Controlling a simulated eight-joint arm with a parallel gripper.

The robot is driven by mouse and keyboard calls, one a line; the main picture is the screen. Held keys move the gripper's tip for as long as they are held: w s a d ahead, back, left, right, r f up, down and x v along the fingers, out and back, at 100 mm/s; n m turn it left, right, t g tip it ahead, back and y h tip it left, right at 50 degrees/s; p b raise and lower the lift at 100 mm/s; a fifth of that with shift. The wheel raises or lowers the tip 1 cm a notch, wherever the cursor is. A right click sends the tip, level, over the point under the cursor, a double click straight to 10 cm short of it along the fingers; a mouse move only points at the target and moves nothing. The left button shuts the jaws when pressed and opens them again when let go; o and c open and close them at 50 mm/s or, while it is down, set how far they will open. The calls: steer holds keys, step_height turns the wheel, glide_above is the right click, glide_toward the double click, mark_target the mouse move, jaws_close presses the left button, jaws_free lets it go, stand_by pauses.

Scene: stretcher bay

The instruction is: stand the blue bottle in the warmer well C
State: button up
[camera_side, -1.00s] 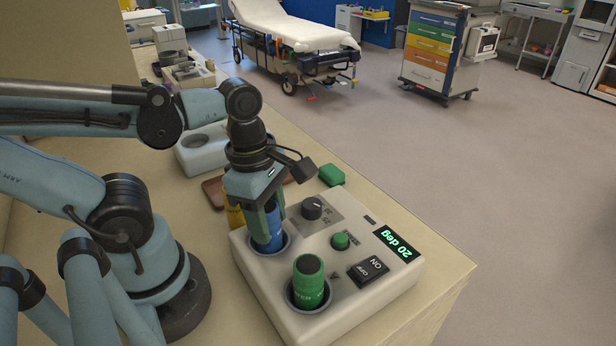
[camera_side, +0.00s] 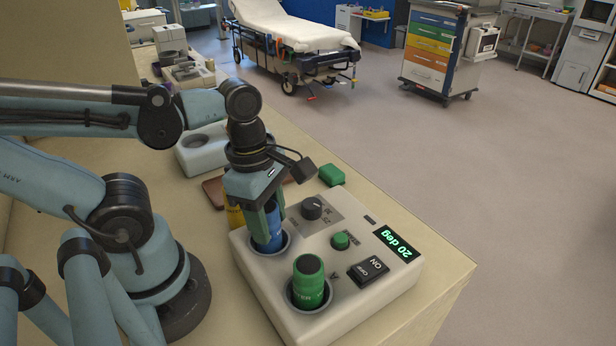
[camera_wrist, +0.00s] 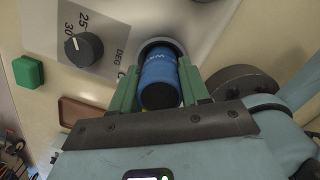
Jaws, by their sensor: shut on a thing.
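The blue bottle (camera_side: 269,232) stands upright with its lower part inside a round well of the white warmer (camera_side: 335,311). My gripper (camera_side: 264,212) is shut on its upper part, with a green finger on either side. In the wrist view the blue bottle (camera_wrist: 158,78) sits between the fingers, with the well's rim (camera_wrist: 163,43) around its far end. A letter by this well, in the wrist view, is partly hidden and looks like a C. A green bottle (camera_side: 308,281) stands in the nearer well.
The warmer has a dark dial (camera_side: 312,208), a green button (camera_side: 341,240), an on/off switch (camera_side: 368,270) and a display (camera_side: 397,244) reading 20 deg. A yellow thing (camera_side: 235,214) is partly hidden behind my gripper. A green block (camera_side: 332,175) lies behind the warmer.

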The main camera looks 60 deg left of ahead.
steer(key=shift+f, duration=0.6)
steer(key=o, duration=0.9)
steer(key=shift+s+a+r, duration=0.1)
steer(key=shift+a+r, duration=0.1)
steer(key=shift+r, duration=1.6)
steer(key=shift+s+a+r, duration=0.15)
steer(key=shift+a+r, duration=0.05)
steer(key=shift+r, duration=1.65)
steer(key=shift+s+a+r, duration=0.1)
steer(key=shift+a+r, duration=0.1)
steer(key=shift+r, duration=1.6)
